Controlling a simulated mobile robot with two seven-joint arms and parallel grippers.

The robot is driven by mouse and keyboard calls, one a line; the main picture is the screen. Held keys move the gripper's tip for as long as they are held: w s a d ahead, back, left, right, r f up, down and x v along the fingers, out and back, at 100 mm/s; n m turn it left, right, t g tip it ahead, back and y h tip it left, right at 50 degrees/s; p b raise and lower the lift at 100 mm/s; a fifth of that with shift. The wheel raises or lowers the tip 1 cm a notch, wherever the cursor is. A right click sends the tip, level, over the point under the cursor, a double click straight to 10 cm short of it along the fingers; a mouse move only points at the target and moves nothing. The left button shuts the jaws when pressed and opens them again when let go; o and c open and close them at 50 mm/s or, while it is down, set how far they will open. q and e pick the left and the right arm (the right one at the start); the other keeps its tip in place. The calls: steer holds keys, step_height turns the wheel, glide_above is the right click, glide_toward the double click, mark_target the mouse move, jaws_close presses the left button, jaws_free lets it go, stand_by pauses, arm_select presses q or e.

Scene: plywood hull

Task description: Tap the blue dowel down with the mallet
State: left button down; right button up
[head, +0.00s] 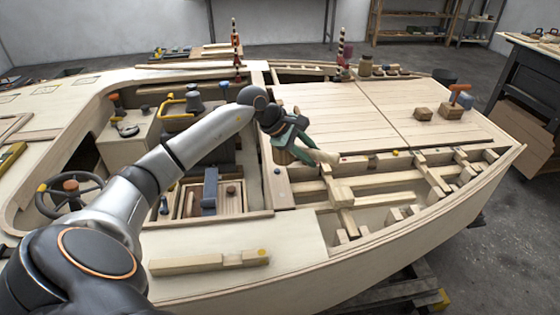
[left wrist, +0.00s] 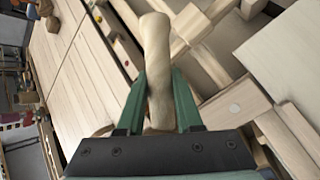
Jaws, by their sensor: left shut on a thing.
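My left gripper (head: 297,143), with green fingers, is shut on a pale wooden handle, which I take to be the mallet's (head: 326,157). The handle also shows between the fingers in the left wrist view (left wrist: 155,60), pointing away from the palm. A brown rounded wooden part (head: 284,156) shows just under the gripper in the head view; it may be the mallet's head, partly hidden by the fingers. The gripper is over the edge of the deck planks, beside the open hull frames. I cannot make out the blue dowel for certain in either view. My right gripper is not in view.
Small coloured plugs, one yellow (head: 396,153), line the deck edge near the open frames (head: 375,200). A blue-grey upright piece (head: 210,190) stands in a wooden tray to the left. A steering wheel (head: 70,197) is farther left. The planked deck (head: 340,105) is mostly clear.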

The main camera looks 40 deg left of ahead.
arm_select(q)
steer(key=shift+r, duration=0.15)
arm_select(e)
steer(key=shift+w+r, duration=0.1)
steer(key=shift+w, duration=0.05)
arm_select(q)
steer(key=shift+f+b, duration=0.3)
steer(key=shift+f, duration=0.05)
step_height(320, 180, down, 4)
steer(key=f+b, duration=0.1)
steer(key=b, duration=0.3)
step_height(320, 180, up, 6)
steer(key=p, duration=0.4)
steer(key=shift+f, duration=0.1)
steer(key=shift+f+b, duration=0.3)
steer(key=shift+b, duration=0.05)
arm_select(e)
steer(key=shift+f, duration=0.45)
